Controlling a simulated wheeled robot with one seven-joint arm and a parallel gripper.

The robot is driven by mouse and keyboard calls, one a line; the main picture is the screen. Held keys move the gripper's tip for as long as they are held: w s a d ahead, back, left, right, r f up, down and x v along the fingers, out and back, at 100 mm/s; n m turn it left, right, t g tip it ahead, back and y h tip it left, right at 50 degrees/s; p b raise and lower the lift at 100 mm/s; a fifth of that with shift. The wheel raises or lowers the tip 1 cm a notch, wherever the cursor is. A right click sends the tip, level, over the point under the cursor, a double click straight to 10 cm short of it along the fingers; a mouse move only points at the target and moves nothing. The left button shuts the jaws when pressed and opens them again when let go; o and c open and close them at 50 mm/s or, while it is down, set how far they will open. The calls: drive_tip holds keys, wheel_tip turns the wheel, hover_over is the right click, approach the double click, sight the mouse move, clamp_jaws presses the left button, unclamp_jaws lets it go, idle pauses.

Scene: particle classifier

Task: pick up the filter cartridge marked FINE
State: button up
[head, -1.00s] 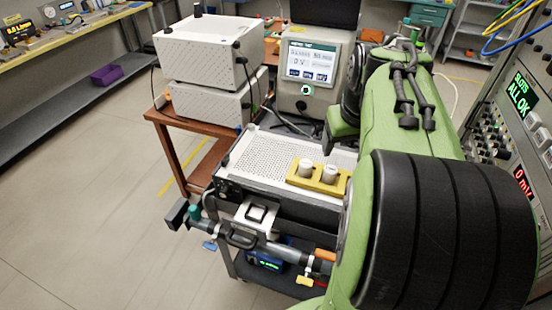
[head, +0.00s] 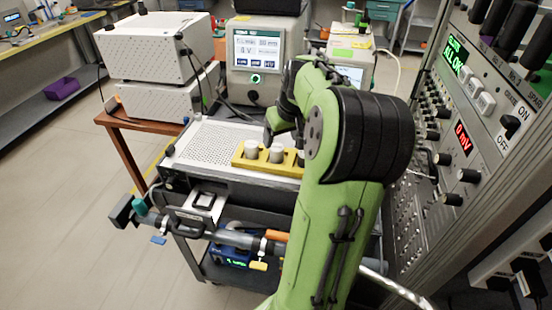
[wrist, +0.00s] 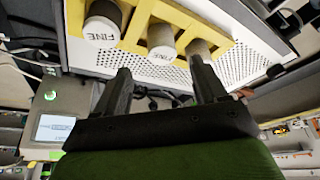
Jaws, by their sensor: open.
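In the wrist view the rack (wrist: 137,24) is at the top. The left cartridge (wrist: 101,24) there reads FINE. The middle cartridge (wrist: 161,44) has lettering that also looks like FINE.
The rack stands on a perforated white top (head: 208,143) of a cart. White boxes (head: 155,50) and an instrument with a screen (head: 258,50) stand behind. A panel rack with knobs (head: 455,150) is close on the right. Open floor lies at left.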

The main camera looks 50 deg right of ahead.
sight(277, 147)
drive_tip(key=b+x, duration=0.2)
drive_tip(key=x, duration=0.3)
drive_tip(key=shift+w+f, duration=0.25)
drive_tip(key=shift+f, duration=0.05)
drive_tip(key=shift+a+r, duration=0.1)
